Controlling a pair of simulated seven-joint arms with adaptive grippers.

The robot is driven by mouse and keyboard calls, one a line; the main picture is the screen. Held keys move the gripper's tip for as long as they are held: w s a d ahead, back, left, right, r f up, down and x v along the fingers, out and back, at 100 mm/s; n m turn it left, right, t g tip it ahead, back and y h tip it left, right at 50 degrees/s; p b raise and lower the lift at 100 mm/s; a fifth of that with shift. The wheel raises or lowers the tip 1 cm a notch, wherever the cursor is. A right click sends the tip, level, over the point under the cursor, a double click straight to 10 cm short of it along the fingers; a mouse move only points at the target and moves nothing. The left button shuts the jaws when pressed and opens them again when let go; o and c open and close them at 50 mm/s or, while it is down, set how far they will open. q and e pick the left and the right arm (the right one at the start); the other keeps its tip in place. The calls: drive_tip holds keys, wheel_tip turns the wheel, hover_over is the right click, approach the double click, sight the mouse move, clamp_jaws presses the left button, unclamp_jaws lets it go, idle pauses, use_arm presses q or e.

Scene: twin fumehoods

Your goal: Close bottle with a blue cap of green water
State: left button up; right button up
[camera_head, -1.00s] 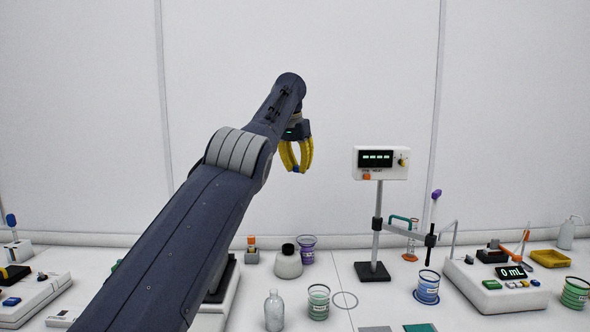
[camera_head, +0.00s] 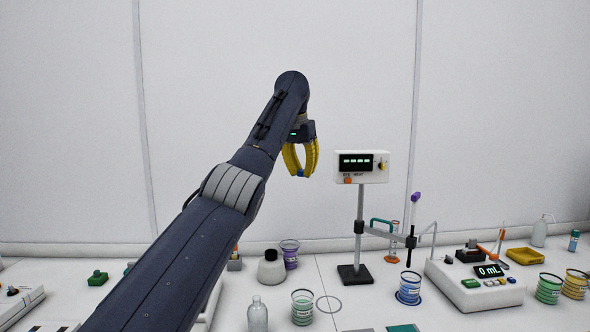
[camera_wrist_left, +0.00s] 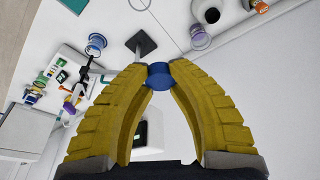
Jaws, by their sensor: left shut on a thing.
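My left gripper (camera_head: 301,170) is raised above the bench, in front of the white back wall. Its yellow fingers are shut on a small blue cap (camera_head: 300,174). In the left wrist view, the blue cap (camera_wrist_left: 160,75) sits between the fingertips. A clear bottle (camera_head: 257,315) without a visible cap stands low in the head view, left of a beaker with green liquid (camera_head: 302,308). A small teal bottle (camera_head: 574,241) stands at the far right; its contents are too small to tell. My right gripper is not in view.
A stand with a display box (camera_head: 361,167) rises right of my gripper. Right of it are a blue-banded beaker (camera_head: 409,288), a "0 mL" device (camera_head: 475,285), a yellow tray (camera_head: 525,256) and a green beaker (camera_head: 549,288). A round flask (camera_head: 271,268) stands behind the clear bottle.

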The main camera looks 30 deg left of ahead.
use_arm(q)
drive_tip(key=s+d+f, duration=0.2)
drive_tip(key=d+f, duration=0.2)
drive_tip(key=d, duration=0.4)
drive_tip(key=shift+f+m, duration=0.4)
drive_tip(key=shift+m, duration=0.3)
drive_tip(key=s+d+f, duration=0.1)
drive_tip(key=d+f, duration=0.1)
drive_tip(key=f, duration=0.1)
drive_tip(key=s+d+f, duration=0.2)
drive_tip(key=f, duration=0.2)
drive_tip(key=s+d+f, duration=0.2)
drive_tip(key=f, duration=0.1)
drive_tip(key=shift+d+f, duration=0.35)
drive_tip(key=shift+f, duration=0.05)
drive_tip(key=shift+n, duration=0.7)
drive_tip(key=s+f, duration=0.5)
drive_tip(key=f, duration=0.2)
drive_tip(key=s+d+f, duration=0.1)
drive_tip(key=s+f, duration=0.5)
drive_tip(key=f, duration=0.1)
drive_tip(key=s+f, duration=0.5)
drive_tip(key=f, duration=0.2)
drive_tip(key=shift+s+d, duration=0.35)
drive_tip(key=shift+s, duration=0.05)
